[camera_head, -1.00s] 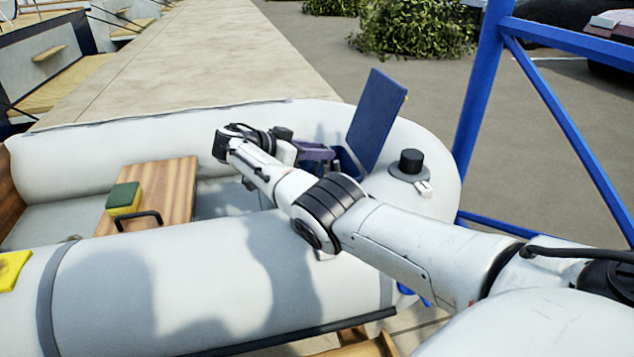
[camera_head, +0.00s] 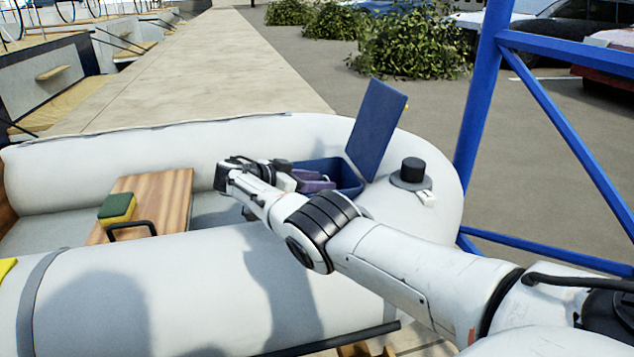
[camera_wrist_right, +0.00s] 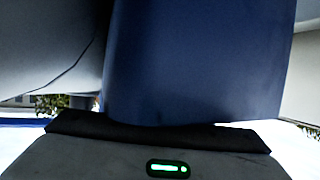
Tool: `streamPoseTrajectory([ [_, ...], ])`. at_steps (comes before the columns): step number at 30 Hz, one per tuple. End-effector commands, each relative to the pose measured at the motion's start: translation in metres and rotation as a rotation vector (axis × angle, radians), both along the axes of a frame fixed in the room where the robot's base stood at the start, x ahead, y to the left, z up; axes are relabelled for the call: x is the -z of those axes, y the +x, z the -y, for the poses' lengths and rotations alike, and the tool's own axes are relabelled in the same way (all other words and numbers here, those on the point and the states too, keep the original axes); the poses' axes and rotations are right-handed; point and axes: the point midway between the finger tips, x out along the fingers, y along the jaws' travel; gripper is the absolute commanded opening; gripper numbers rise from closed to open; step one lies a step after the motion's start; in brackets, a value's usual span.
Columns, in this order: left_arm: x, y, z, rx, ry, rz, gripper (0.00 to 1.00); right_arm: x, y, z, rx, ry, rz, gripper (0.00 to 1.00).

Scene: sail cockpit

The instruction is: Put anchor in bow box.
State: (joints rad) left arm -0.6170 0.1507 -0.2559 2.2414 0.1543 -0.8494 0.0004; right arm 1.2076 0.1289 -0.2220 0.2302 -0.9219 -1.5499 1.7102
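The bow box (camera_head: 346,172) is a dark blue bin in the boat's rounded bow, and its blue lid (camera_head: 377,122) stands open. My right arm reaches in from the right. My right gripper (camera_head: 316,182) is at the box's near left side, overlapping its opening in the head view. A purple-grey part shows at its tip; I cannot tell whether this is fingers or a held thing. In the right wrist view a dark blue surface (camera_wrist_right: 195,60) fills the middle, very close. I cannot make out the anchor in either view. My left gripper is out of view.
A wooden seat board (camera_head: 160,200) carries a green and yellow sponge (camera_head: 117,208) and a black handle (camera_head: 131,228). Grey inflatable tubes (camera_head: 180,285) surround the boat floor. A black-topped fitting (camera_head: 411,172) sits right of the lid. A blue frame post (camera_head: 480,100) stands at the right.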

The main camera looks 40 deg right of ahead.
Motion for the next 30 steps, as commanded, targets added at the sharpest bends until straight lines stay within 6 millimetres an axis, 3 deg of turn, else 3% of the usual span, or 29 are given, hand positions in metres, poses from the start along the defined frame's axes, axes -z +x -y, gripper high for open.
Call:
streamPoseTrajectory([
  [12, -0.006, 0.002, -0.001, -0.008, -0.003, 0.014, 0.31, -0.005, 0.001, -0.003, -0.001, 0.0, 0.0, 0.45],
  [17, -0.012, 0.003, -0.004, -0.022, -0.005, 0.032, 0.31, -0.016, 0.004, -0.028, -0.005, 0.001, 0.002, 0.45],
  [26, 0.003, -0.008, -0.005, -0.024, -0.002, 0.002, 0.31, -0.037, 0.01, -0.086, -0.002, 0.001, 0.002, 0.45],
  [30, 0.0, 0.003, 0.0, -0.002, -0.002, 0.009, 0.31, -0.043, 0.012, -0.102, -0.001, 0.0, 0.0, 0.45],
])
